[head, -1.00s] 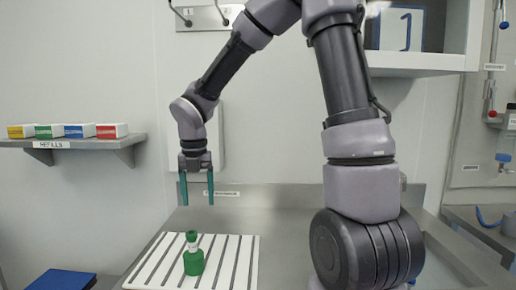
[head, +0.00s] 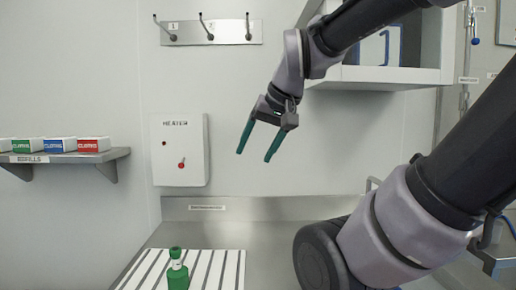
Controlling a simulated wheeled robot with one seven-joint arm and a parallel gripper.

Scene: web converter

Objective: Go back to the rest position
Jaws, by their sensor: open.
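My gripper (head: 257,152) is open and empty in the head view. It hangs in the air in front of the back wall, right of the heater box, with its teal fingers pointing down and to the left. My arm reaches in from the right and covers part of the steel counter (head: 290,234). A green bottle with a white band (head: 177,270) stands upright on a white slatted rack (head: 228,272) at the lower left, well below my gripper and apart from it.
A heater box (head: 180,150) and a hook rail (head: 207,32) are on the back wall. A shelf (head: 70,158) at the left holds several coloured boxes. A white open cabinet (head: 390,75) is at the upper right, close to my arm. The air left of my gripper is free.

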